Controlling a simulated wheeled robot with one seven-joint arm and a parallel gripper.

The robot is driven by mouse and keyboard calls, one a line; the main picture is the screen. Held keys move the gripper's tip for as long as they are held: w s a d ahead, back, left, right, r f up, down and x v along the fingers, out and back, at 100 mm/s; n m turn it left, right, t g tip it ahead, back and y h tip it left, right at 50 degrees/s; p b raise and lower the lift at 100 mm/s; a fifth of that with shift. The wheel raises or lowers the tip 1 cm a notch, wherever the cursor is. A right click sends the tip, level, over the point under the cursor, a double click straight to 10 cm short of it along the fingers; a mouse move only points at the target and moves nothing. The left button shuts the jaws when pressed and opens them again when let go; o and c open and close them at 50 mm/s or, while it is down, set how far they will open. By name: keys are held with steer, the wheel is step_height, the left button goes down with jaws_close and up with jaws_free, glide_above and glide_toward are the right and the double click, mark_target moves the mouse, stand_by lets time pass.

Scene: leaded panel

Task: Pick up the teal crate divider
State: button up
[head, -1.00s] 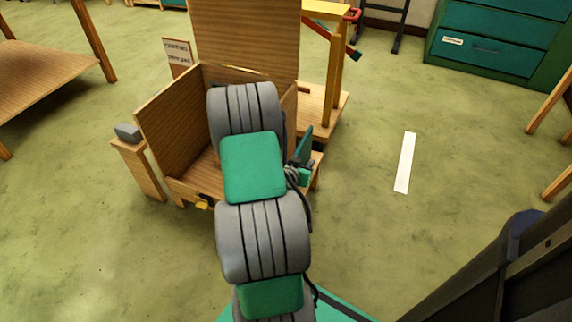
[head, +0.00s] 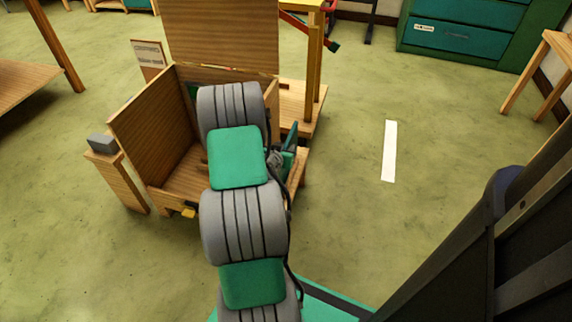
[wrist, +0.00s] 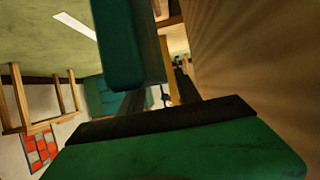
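A thin dark teal piece (head: 291,136) stands upright just outside the right wall of a wooden crate (head: 150,125) in the head view. It may be the divider or part of my gripper; I cannot tell which. My gripper is mostly hidden behind my arm, beside that wall. In the wrist view a dark teal block with rounded corners (wrist: 130,45) hangs from the top. A wide green part of mine with a dark strip (wrist: 180,145) fills the bottom. A narrow gap separates the two. I cannot make out both fingertips or any grip.
A tall wooden panel (head: 222,35) rises behind the crate. A yellow post (head: 314,65) and wooden shelf stand behind right. A post with a grey block (head: 102,142) stands left of the crate. Wood fills the wrist view's right side (wrist: 250,50). The floor to the right is clear around a white strip (head: 389,150).

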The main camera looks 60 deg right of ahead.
steer(key=shift+c, duration=0.2)
jaws_close()
steer(key=shift+r, duration=0.1)
stand_by(1.0)
